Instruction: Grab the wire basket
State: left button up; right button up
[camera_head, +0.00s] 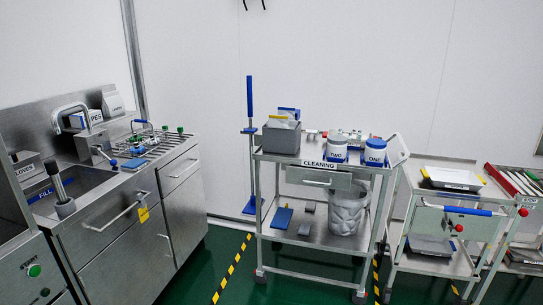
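No wire basket can be made out with certainty. A low rack of thin metal bars (168,143) with green and blue parts lies on the steel counter at the left, right of the sink. It may be the basket, but it is too small to tell. A blue-topped handle (141,122) rises beside it. Neither of my grippers is clearly in view.
A steel sink counter (110,222) with drawers stands at the left. A cleaning cart (318,164) with jars and a bin stands at centre, and another cart (450,188) at right. Green floor (215,262) is open between counter and cleaning cart. Two small dark tips (264,4) show at the top edge.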

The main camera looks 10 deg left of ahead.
aim_at(145, 121)
jog(key=i+l+u, duration=0.1)
jog(key=i, duration=0.45)
jog(key=i+l+u, duration=0.1)
jog(key=i, duration=0.45)
jog(key=i+j+u, duration=0.15)
jog(key=i, duration=0.4)
jog(key=i+j+u, duration=0.15)
jog(key=i, duration=0.35)
